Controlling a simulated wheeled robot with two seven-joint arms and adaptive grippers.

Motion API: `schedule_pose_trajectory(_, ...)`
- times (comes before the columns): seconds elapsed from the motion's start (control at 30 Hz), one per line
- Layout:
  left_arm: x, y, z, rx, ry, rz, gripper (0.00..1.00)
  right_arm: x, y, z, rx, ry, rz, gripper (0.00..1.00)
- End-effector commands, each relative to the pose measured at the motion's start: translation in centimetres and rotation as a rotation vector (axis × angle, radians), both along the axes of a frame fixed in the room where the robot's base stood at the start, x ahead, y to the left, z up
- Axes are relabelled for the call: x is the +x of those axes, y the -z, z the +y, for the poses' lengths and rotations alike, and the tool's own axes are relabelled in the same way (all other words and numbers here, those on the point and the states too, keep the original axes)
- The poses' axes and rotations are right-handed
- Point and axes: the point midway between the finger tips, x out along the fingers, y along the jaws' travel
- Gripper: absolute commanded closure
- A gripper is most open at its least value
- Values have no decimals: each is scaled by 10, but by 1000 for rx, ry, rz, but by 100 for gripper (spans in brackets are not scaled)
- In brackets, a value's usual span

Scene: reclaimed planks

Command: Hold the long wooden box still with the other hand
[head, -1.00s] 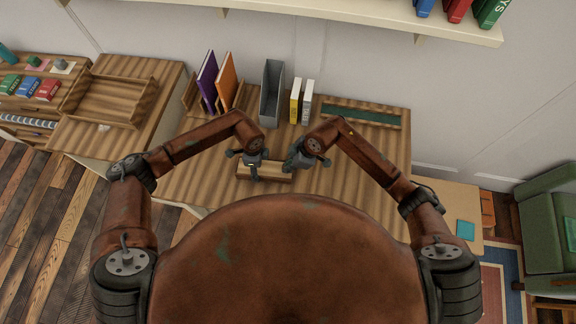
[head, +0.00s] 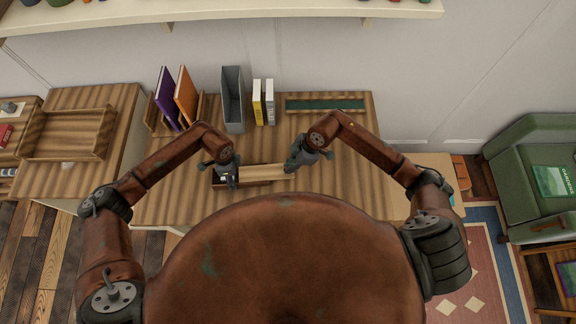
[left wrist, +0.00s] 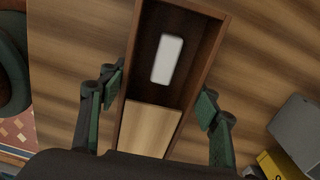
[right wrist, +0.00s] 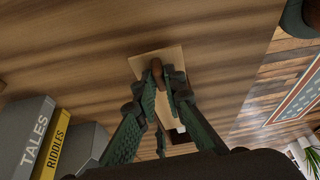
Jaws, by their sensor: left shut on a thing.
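The long wooden box (head: 262,183) lies on the desk in front of me, partly open. Its dark inside shows in the left wrist view, between the box's walls (left wrist: 203,62), with a white block (left wrist: 167,58) in it. A pale lid (left wrist: 148,130) covers part of the box and sticks out to the right in the head view. My left gripper (head: 228,178) is shut on the box, one finger at each long side. My right gripper (head: 293,163) is at the lid's right end. Its fingertips are close together by a brown knob (right wrist: 180,78); their grip is unclear.
A grey file holder (head: 233,100), a yellow book (head: 257,102) and a pale book stand behind the box. A rack with purple and orange books (head: 185,97) stands further left. A wooden tray (head: 66,147) lies on the left. Bare desk surrounds the box.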

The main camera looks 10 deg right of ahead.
Motion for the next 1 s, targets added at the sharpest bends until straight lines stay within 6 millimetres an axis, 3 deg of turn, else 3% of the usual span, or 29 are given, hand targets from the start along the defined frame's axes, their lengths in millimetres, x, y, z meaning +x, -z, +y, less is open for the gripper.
schedule_pose_trajectory(0.2, 0, 0, 1, 2, 0, 1, 73, 0, 0, 0, 0, 0, 0, 74)
schedule_pose_trajectory(0.57, 0, 0, 1, 2, 0, 1, 73, 0, -5, -2, 1, 0, -1, 74)
schedule_pose_trajectory(1.0, 0, 0, 1, 1, 0, 1, 73, -4, -81, -34, -1, -1, -2, 74)
